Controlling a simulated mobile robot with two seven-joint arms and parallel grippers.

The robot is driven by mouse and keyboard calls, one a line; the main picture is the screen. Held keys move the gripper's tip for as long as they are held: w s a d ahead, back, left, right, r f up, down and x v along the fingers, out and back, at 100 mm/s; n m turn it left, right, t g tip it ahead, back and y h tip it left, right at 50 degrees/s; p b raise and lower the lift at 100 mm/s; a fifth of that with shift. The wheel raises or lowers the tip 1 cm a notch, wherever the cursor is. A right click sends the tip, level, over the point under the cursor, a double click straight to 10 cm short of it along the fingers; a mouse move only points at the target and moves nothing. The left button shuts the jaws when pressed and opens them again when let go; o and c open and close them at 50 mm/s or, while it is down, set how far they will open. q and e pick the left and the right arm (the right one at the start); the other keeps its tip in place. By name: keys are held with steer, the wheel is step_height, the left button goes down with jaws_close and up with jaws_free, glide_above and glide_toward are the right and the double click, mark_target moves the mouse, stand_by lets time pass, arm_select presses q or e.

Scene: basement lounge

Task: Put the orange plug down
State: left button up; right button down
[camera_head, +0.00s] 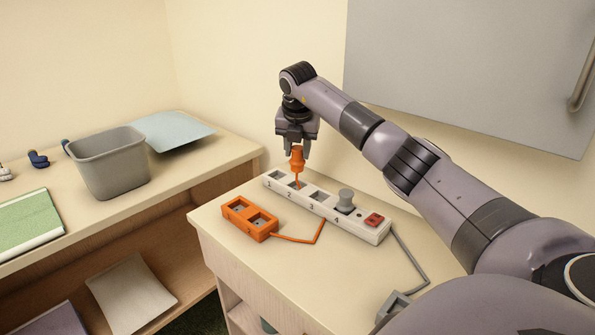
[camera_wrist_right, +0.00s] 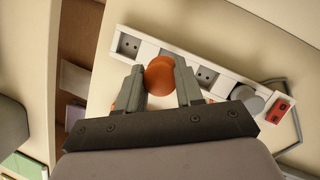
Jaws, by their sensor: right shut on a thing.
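The orange plug (camera_head: 297,159) is held upright between the fingers of my right gripper (camera_head: 297,141). It is over the numbered white power strip (camera_head: 301,203), in line with the socket marked 2. A thin orange piece runs from its lower end down to that socket; I cannot tell whether the plug touches the strip. In the right wrist view the plug's round orange top (camera_wrist_right: 159,75) lies between the two fingers of the right gripper (camera_wrist_right: 160,84), hiding part of the strip (camera_wrist_right: 230,80). My left gripper is not in view.
An orange two-socket block (camera_head: 236,211) with an orange cord lies before the strip. A grey plug (camera_head: 345,199) sits in the strip near a red switch (camera_head: 374,219). Bare tabletop lies front right of the block. A grey bin (camera_head: 110,165) stands on the left shelf.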

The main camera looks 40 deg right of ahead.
mark_target(297, 162)
steer(key=shift+f, duration=3)
steer(key=shift+f, duration=0.1)
steer(key=c, duration=0.7)
jaws_free()
steer(key=shift+c, duration=0.2)
steer(key=v, duration=1.2)
steer(key=o, duration=0.6)
